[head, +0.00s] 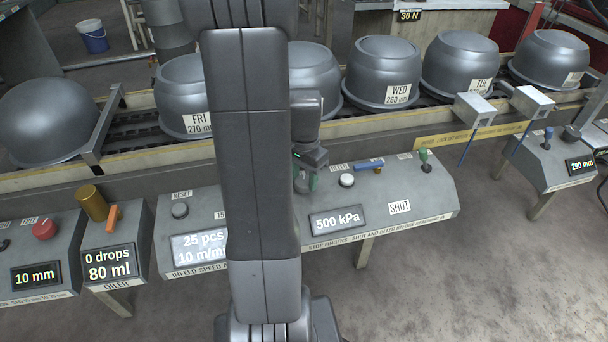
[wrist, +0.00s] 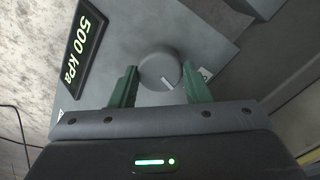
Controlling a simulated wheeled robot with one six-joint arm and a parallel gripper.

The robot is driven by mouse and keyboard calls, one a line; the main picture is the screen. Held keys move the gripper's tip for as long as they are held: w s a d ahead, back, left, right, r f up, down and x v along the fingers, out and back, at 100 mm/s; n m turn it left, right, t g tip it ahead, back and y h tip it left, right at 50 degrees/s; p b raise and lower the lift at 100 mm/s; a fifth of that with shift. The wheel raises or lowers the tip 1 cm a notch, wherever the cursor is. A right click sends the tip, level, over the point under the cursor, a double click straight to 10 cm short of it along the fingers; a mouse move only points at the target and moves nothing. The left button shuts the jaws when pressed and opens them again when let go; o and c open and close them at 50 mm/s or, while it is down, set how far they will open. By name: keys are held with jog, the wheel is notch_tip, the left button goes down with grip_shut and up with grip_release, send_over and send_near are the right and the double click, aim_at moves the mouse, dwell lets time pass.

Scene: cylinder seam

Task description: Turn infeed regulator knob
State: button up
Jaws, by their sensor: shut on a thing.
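A round grey knob (wrist: 160,70) with a pale index line on its face stands on a grey panel in the wrist view. The green fingers of my gripper (wrist: 157,80) are on either side of it, shut on the knob. In the head view, my gripper (head: 306,178) reaches down to the panel, just above the pressure display (head: 337,221), which reads 500 kPa. The display also shows in the wrist view (wrist: 85,40). In the head view, my arm and gripper hide most of the knob.
To the right on the same panel are a white button (head: 347,180), a blue handle (head: 369,163), a green-topped lever (head: 424,160) and a SHUT sign (head: 399,207). An infeed speed display (head: 200,248) is partly behind my arm. Several grey pots line the conveyor behind.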

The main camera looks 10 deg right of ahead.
aim_at(304, 180)
jog(key=shift+m, duration=0.6)
jog(key=o, duration=1)
notch_tip(304, 180, up, 14)
jog(key=p, duration=0.2)
jog(key=shift+f, duration=0.15)
